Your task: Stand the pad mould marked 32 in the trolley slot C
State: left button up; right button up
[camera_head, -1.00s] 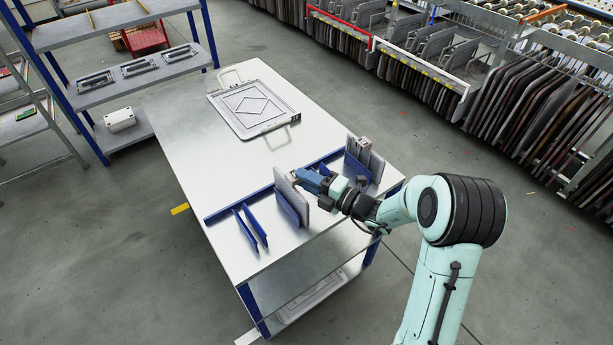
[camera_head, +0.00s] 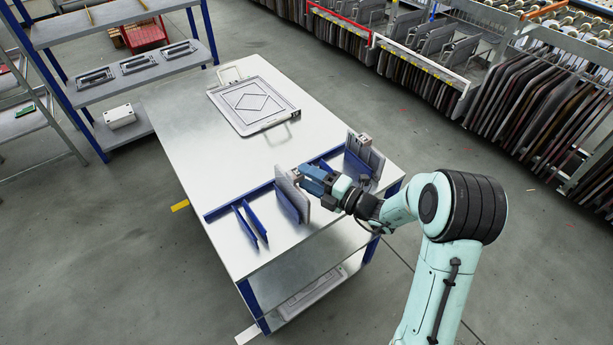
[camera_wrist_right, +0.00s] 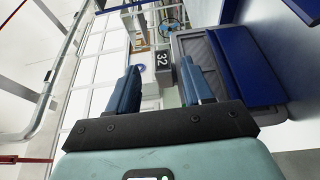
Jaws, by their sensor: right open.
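A grey pad mould (camera_head: 289,187) stands on edge among blue dividers at the trolley's front edge. In the right wrist view the plate marked 32 (camera_wrist_right: 162,59) shows between my fingers, beside a grey ribbed panel (camera_wrist_right: 192,45) and a blue divider (camera_wrist_right: 245,65). My right gripper (camera_head: 302,175) is at this mould's upper edge; its open fingers (camera_wrist_right: 160,85) lie either side of the marked block, with gaps visible. Slot letters cannot be read. My left gripper is out of view.
Another upright mould (camera_head: 368,152) stands at the right end of the blue divider row. A large framed mould (camera_head: 238,121) lies flat at the trolley's (camera_head: 188,155) back. Two dividers (camera_head: 250,222) stand empty at the left. The middle of the top is clear.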

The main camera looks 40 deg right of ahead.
jog(key=v, duration=1.2)
jog(key=shift+s, duration=0.2)
jog(key=s+a+f+n+g+y+p, duration=0.1)
jog(key=s+a+f+n+g+y, duration=0.15)
jog(key=a+f+n+g, duration=0.4)
jog(key=s+a+f+n+g+y+p, duration=0.1)
jog(key=s+a+f+n+g+y, duration=0.25)
jog(key=a+f, duration=0.55)
jog(key=s+a+f+n+g+h+p, duration=0.25)
jog(key=s+f+n+g, duration=0.3)
jog(key=n, duration=0.55)
jog(key=s+a+f+n+g+h+p, duration=0.15)
jog(key=s+a+f+n+g, duration=0.4)
jog(key=n, duration=0.55)
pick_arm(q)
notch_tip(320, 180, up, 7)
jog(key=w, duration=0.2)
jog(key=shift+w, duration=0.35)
pick_arm(e)
jog(key=w+a+f+n+t+h, duration=0.2)
jog(key=w+a+f+n+h, duration=0.1)
jog(key=n, duration=1.2)
notch_tip(320, 180, down, 3)
jog(key=shift+w+a+r+t, duration=0.3)
jog(key=shift+w+a, duration=0.2)
jog(key=shift+a, duration=0.15)
